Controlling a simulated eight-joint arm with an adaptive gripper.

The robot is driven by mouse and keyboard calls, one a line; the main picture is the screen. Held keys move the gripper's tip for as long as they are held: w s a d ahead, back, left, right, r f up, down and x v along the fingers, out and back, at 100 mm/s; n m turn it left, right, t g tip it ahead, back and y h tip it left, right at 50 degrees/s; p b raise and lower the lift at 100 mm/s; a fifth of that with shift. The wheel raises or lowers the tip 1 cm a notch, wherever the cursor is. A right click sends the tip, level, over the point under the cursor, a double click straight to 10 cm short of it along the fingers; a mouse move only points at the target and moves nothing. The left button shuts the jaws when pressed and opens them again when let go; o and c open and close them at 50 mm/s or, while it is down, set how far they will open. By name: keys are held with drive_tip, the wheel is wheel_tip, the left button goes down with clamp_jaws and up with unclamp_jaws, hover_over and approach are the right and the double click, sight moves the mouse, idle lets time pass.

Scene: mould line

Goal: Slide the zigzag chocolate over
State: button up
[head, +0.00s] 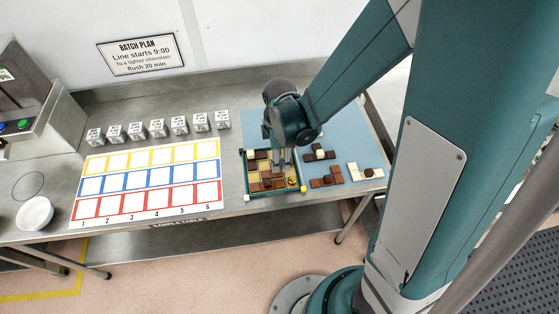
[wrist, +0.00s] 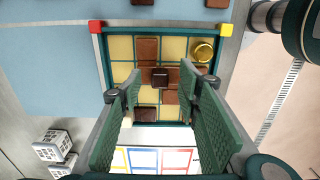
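The tray (head: 246,178) lies on the table and holds brown, dark and cream chocolate squares; it also shows in the wrist view (wrist: 104,55) with a gridded floor. In the wrist view a dark square knob (wrist: 160,78) sits on brown squares (wrist: 147,48) that step across the grid, which look like the zigzag chocolate; its full outline is partly hidden by my fingers. My gripper (wrist: 160,82) is open, with one green finger on each side of the knob and a gap at both sides. In the head view my gripper (head: 282,158) points down into the tray.
A gold round knob (wrist: 203,51) stands in one tray corner. Loose chocolates lie on the blue mat (head: 345,148) to the right: a dark one (head: 311,157), a brown one (head: 326,181) and a cream one (head: 373,174). Several white cubes (head: 157,128) stand behind the coloured grid sheet (head: 148,184).

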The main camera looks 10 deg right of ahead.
wheel_tip(320, 180, up, 9)
drive_tip(key=shift+r, duration=0.15)
idle(0.7)
idle(1.2)
